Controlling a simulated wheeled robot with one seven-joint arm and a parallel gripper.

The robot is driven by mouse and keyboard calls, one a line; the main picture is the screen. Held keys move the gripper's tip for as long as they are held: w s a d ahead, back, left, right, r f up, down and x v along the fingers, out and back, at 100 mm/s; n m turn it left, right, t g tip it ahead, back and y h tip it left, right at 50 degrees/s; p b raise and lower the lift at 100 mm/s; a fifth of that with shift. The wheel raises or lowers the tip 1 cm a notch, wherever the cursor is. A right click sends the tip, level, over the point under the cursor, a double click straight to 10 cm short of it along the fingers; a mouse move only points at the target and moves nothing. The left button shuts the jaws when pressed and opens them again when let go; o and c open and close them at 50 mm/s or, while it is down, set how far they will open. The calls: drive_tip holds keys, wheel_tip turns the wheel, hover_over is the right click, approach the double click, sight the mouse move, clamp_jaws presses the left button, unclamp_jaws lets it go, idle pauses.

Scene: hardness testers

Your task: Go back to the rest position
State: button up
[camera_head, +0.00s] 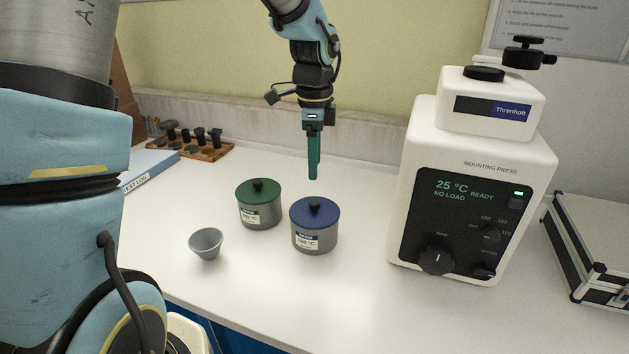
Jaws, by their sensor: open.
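My gripper (314,172) hangs from the arm over the white bench (350,300), fingers pointing down. It is seen nearly edge-on, with nothing visible between or below its fingers. It is above and behind the gap between a green-lidded tin (259,207) and a blue-lidded tin (315,228), apart from both. Both tins stand upright with their lids on, black knobs on top and labels in front. A small grey cup (206,244) stands upright to the left of the tins.
A white mounting press (470,190) stands at right, its display reading 25 °C, ready, no load. A metal-edged case (590,250) is at far right. A wooden rack (195,146) with black-handled pieces and a blue binder (150,168) are at back left. The front bench is clear.

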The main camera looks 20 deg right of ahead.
drive_tip(key=s+a+f+n, duration=0.1)
drive_tip(key=s+a+n, duration=0.1)
drive_tip(key=a+n, duration=0.9)
drive_tip(key=s+a+f+n+t, duration=0.1)
drive_tip(key=s+a+n, duration=0.1)
drive_tip(key=a+n, duration=0.9)
drive_tip(key=a, duration=0.8)
drive_tip(key=shift+n+t, duration=0.3)
drive_tip(key=shift+a, duration=0.1)
